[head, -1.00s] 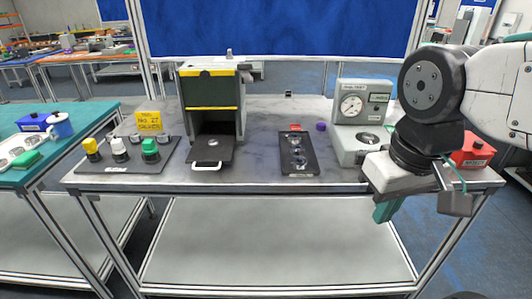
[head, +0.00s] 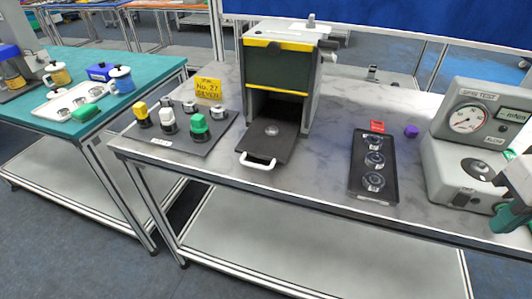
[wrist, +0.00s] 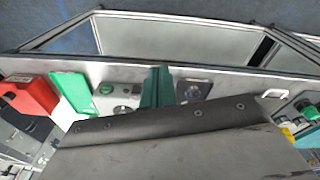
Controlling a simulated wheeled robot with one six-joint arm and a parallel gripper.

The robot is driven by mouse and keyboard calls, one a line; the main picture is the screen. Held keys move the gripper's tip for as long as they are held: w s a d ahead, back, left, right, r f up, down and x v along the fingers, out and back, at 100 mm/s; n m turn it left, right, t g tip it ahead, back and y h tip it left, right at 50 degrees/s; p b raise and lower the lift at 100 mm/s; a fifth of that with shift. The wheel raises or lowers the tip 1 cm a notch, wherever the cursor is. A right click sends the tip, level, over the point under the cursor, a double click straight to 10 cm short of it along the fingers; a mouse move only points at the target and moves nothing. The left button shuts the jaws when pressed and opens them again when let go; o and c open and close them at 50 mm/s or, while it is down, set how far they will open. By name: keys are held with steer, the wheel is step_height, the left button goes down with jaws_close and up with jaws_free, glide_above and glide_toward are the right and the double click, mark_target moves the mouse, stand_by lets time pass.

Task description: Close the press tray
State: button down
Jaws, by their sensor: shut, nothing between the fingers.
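The press (head: 278,68) is a dark box with yellow stripes and an open front on the grey bench. Its black tray (head: 282,147) sticks out at the front, with a white handle (head: 258,162) at its near edge. A small clear round piece (head: 272,130) lies on the tray. My gripper (head: 508,216) shows only partly at the right edge of the head view, well right of the tray and apart from it. In the wrist view its green fingers (wrist: 157,82) are together and empty. A white handle (wrist: 275,93) shows at the right there.
A black holder (head: 360,183) with round pieces lies right of the press. The gauge tester (head: 440,160) stands farther right. A dark mat (head: 187,144) with coloured-top stamps lies left. A teal table (head: 150,65) stands beyond. The bench front before the tray is clear.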

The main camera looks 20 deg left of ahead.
steer(key=w+a+n, duration=1.1)
steer(key=a+n, duration=0.4)
steer(key=n, duration=0.1)
steer(key=s+a+f+n+t, duration=0.1)
steer(key=a+f+n, duration=0.1)
steer(key=a+n, duration=0.8)
steer(key=s+a+f+n+t, duration=0.1)
steer(key=a+f+n, duration=0.2)
steer(key=a+n, duration=0.8)
steer(key=w+a+f+m, duration=0.1)
steer(key=f, duration=0.2)
steer(key=w+a+f+m, duration=0.1)
steer(key=w+f+m, duration=0.1)
steer(key=f, duration=0.1)
steer(key=w+a+f+m, duration=0.1)
steer(key=w+f, duration=0.1)
steer(key=f, duration=0.1)
steer(key=shift+w+a+f, duration=0.15)
steer(key=shift+w+f, duration=0.05)
steer(key=shift+f, duration=0.15)
steer(key=shift+w+f, duration=0.1)
steer(key=shift+w, duration=0.4)
